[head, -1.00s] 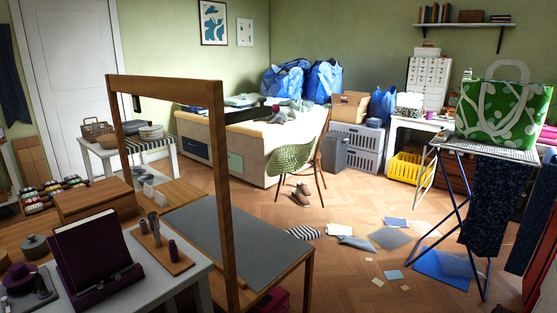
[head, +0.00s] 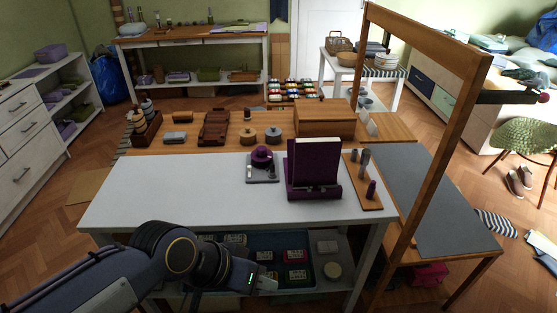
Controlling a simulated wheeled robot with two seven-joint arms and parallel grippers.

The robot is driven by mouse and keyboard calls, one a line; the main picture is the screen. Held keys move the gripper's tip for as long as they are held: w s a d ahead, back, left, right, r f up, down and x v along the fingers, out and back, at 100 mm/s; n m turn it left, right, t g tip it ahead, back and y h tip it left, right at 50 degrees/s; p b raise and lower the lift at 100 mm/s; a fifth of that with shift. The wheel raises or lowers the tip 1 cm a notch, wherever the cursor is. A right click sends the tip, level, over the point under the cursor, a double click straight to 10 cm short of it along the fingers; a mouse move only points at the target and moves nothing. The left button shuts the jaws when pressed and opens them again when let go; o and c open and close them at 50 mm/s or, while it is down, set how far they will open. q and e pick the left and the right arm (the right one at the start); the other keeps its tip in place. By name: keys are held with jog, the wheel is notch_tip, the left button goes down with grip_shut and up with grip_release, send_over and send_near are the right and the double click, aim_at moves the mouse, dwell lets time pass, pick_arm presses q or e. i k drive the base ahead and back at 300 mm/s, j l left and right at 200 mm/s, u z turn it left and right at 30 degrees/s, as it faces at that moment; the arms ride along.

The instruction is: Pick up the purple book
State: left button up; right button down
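The purple book (head: 315,160) stands upright, leaning slightly back, in a dark purple stand (head: 318,192) on the white table (head: 160,190), right of the tabletop's middle. My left arm comes in from the lower left. My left gripper (head: 266,284) is low at the table's front side, well below and left of the book and apart from it. Its fingers are small and dark here, so I cannot tell how far they are apart. My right gripper is out of view.
Left of the book is a grey tray with a round purple item (head: 262,157). Right of it is a wooden board (head: 363,184) with small upright pieces. A wooden frame (head: 430,130) rises to the right. The tabletop's left half is clear.

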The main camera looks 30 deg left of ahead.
aim_at(316, 160)
jog(key=u, duration=0.8)
jog(key=i+j+u, duration=0.2)
jog(key=i+j, duration=0.7)
jog(key=j, duration=0.1)
